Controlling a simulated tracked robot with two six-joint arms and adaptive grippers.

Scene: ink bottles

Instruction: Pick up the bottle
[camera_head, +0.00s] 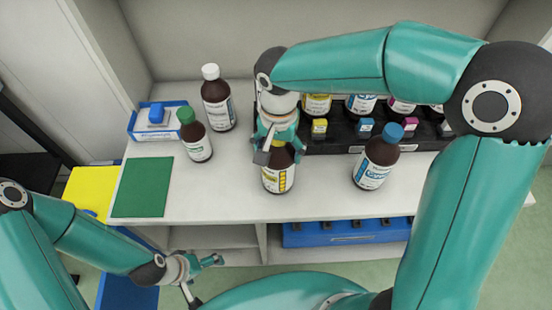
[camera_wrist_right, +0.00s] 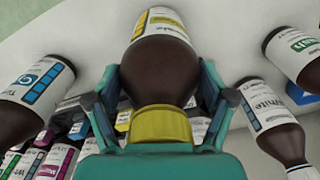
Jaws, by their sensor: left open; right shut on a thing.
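A brown bottle with a yellow label (camera_head: 278,176) stands on the white shelf top in the head view. My right gripper (camera_head: 277,150) comes down over it from above and is shut on its upper part. In the right wrist view the same bottle (camera_wrist_right: 158,72) shows a yellow cap, with a finger of my right gripper (camera_wrist_right: 162,95) on each side. My left gripper (camera_head: 205,273) is open and empty, low in front of the shelf. The head view does not show clearly whether the bottle's base touches the surface.
A blue-capped bottle (camera_head: 376,163) stands to the right. A white-capped bottle (camera_head: 217,100) and a green-capped bottle (camera_head: 195,138) stand to the left, near a blue tray (camera_head: 134,124) and a green mat (camera_head: 143,188). A black rack (camera_head: 427,133) with several bottles and small boxes is behind.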

